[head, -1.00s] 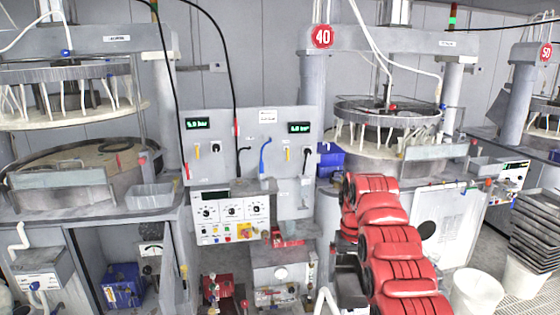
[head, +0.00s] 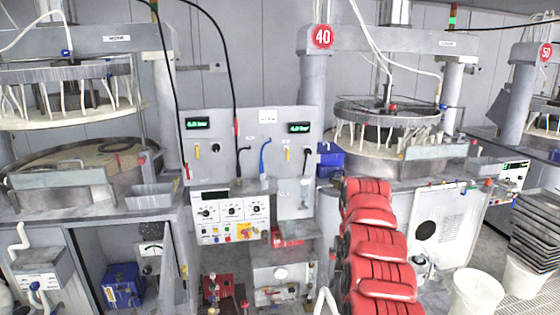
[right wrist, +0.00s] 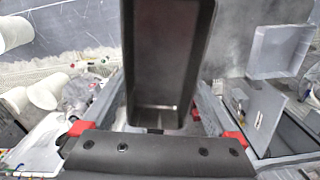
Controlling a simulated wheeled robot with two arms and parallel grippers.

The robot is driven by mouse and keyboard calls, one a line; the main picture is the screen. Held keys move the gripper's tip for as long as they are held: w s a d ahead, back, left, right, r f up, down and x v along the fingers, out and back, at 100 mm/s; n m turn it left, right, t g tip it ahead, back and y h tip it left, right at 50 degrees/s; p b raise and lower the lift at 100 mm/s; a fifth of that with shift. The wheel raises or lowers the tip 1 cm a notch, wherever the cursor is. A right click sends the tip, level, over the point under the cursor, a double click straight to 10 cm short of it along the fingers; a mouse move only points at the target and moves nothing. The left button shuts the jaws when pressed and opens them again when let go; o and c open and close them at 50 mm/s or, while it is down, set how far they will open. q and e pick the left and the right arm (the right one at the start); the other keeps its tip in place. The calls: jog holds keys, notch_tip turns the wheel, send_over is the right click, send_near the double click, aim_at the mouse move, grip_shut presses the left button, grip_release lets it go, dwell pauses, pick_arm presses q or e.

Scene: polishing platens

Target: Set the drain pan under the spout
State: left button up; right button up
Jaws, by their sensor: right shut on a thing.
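A dark, long, rectangular pan (right wrist: 165,45) with raised rims fills the top middle of the right wrist view. My right gripper (right wrist: 158,105) is shut on this drain pan, with a finger on either side of it. The near end of the pan is close to the gripper body, and its far end is cut off by the picture edge. In the head view, my red right arm reaches toward the machine under sign 40, but its gripper and the pan are hidden. I cannot tell which pipe is the spout. My left gripper is in neither view.
A control panel (head: 231,219) stands left of my arm. A white bucket (head: 477,292) and a stack of dark trays (head: 538,240) stand at the right. An open cabinet at lower left holds a blue box (head: 123,286). Grey floor shows between machine and bucket.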

jog(key=shift+s+a+f, duration=0.15)
jog(key=shift+s+f, duration=0.1)
jog(key=shift+s, duration=0.05)
jog(key=shift+s+a+f, duration=0.15)
jog(key=shift+s+f, duration=0.3)
jog(key=shift+s, duration=0.3)
notch_tip(320, 180, down, 12)
jog(key=b, duration=1.2)
jog(key=shift+w, duration=0.1)
